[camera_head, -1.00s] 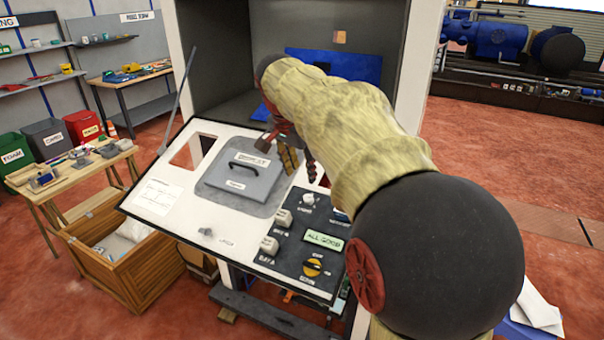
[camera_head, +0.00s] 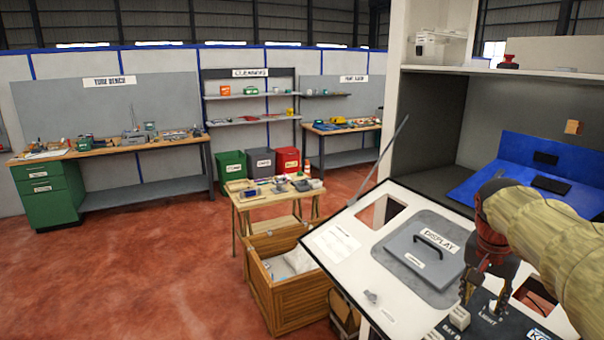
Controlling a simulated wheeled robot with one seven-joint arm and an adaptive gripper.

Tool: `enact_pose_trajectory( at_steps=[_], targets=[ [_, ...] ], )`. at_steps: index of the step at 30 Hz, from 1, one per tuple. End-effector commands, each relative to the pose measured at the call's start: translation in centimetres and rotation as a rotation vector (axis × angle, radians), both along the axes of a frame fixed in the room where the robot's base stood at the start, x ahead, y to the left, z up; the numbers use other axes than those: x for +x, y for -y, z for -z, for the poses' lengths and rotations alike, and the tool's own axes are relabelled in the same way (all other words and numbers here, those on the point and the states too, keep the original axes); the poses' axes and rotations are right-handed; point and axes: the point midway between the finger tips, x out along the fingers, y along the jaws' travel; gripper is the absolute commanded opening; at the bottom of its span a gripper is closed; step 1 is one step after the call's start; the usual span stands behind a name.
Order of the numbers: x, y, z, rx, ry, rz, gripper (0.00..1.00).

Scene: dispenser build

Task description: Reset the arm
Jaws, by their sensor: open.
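My gripper (camera_head: 484,282) is at the right of the head view, at the end of my sleeved arm. It is open, its fingers pointing down over the dispenser's slanted white panel (camera_head: 340,268). Nothing shows between the fingers. The grey display cover (camera_head: 425,262) with a black handle lies just left of my gripper. I cannot tell whether the fingers touch the panel. Part of the control area (camera_head: 490,318) is hidden by my gripper and cut off by the frame's lower edge.
The cabinet (camera_head: 423,125) rises behind the panel, with a blue sloped part (camera_head: 500,185) inside. A wooden crate (camera_head: 290,300) and a small work table (camera_head: 270,203) stand to the left. Red floor (camera_head: 140,270) is open farther left. A long bench (camera_head: 110,152) is along the back wall.

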Motion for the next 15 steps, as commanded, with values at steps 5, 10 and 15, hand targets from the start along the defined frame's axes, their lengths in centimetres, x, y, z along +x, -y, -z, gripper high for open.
enact_pose_trajectory(
  at_steps=[5, 10, 15],
  targets=[
    [-3.6, -5.8, 2.6, 0.001, -0.015, -0.272, 0.4],
    [-8.8, -13.1, 5.5, -0.016, 0.01, -0.563, 0.4],
    [-14.4, -19.3, 8.5, -0.031, 0.064, -0.768, 0.4]
  ],
)
